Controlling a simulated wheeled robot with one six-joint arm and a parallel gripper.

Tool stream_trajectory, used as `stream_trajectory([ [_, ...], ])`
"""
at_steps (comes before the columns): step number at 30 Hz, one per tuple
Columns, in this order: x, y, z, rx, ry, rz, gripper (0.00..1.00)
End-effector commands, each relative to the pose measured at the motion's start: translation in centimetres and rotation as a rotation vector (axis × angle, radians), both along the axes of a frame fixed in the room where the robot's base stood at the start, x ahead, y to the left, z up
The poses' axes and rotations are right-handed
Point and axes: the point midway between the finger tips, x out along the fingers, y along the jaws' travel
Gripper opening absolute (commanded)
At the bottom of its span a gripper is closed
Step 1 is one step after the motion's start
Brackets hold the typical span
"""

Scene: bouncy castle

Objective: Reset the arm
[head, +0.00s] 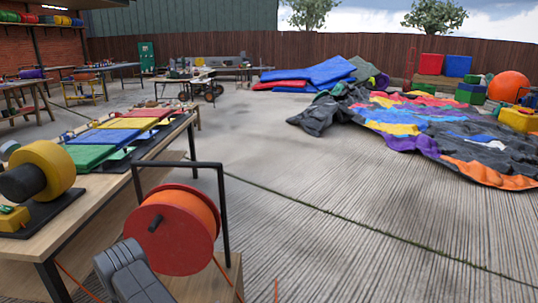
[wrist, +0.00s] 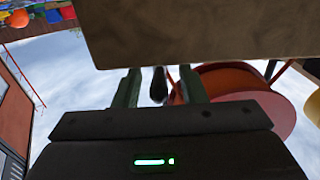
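In the wrist view, which shows the scene upside down, my gripper (wrist: 158,88) has two greenish fingers set apart. A small dark rounded thing shows between them; I cannot tell what it is or how far away it is, and I see no grip on it. The fingertips are partly hidden against a brown wooden panel (wrist: 200,30) across the top. In the head view, a grey part of my arm shows at the bottom, in front of a reel, and the fingers are not visible.
A red-orange cable reel (head: 172,232) on a black frame stands close in front, beside a wooden workbench (head: 110,190) with coloured panels and a yellow-black blower (head: 42,172). It also shows in the wrist view (wrist: 240,88). Open concrete lies right; a deflated castle (head: 420,120) is spread beyond.

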Motion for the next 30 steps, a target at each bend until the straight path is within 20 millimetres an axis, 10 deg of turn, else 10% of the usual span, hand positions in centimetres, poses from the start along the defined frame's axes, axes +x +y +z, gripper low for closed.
stream_trajectory([
  [30, -13.1, 0.7, 0.0, -0.002, 0.001, 0.003, 0.38],
])
